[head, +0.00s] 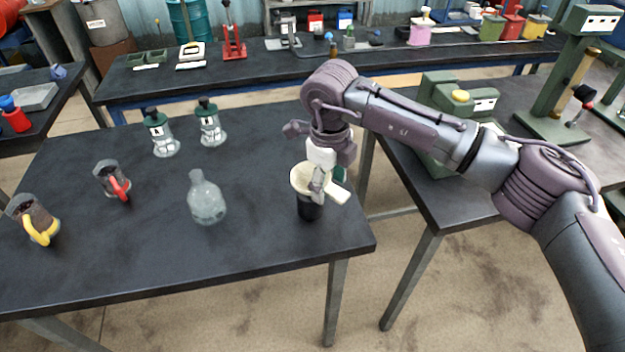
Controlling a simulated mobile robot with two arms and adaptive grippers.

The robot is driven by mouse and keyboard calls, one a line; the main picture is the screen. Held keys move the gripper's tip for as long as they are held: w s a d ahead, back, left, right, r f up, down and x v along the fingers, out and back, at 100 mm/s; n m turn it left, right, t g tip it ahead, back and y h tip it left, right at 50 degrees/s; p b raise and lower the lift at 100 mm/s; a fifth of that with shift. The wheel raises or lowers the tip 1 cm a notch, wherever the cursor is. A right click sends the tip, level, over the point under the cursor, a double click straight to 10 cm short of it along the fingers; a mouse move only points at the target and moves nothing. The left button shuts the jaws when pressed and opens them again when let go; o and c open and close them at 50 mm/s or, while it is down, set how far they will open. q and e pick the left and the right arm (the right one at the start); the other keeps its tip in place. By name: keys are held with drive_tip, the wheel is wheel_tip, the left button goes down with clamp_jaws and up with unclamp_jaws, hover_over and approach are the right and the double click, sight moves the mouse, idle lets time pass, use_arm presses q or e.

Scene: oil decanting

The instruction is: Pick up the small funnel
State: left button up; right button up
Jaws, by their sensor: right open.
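A cream funnel (301,178) sits at the black holder (309,209) near the right edge of the dark table. My right gripper (325,186) comes down over it from above. Its fingers are open around or just beside the funnel's right side, and they hide part of it. I cannot tell whether they touch it. My left gripper is not in view.
A clear glass bottle (206,199) stands mid-table. Two green-capped bottles (163,136) (210,124) stand behind it. A red-handled jug (113,181) and a yellow-handled jug (35,220) stand at the left. The table's front middle is clear.

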drive_tip(key=shift+d+f, duration=0.1)
drive_tip(key=shift+f, duration=0.75)
clamp_jaws()
drive_tip(key=shift+r, duration=0.1)
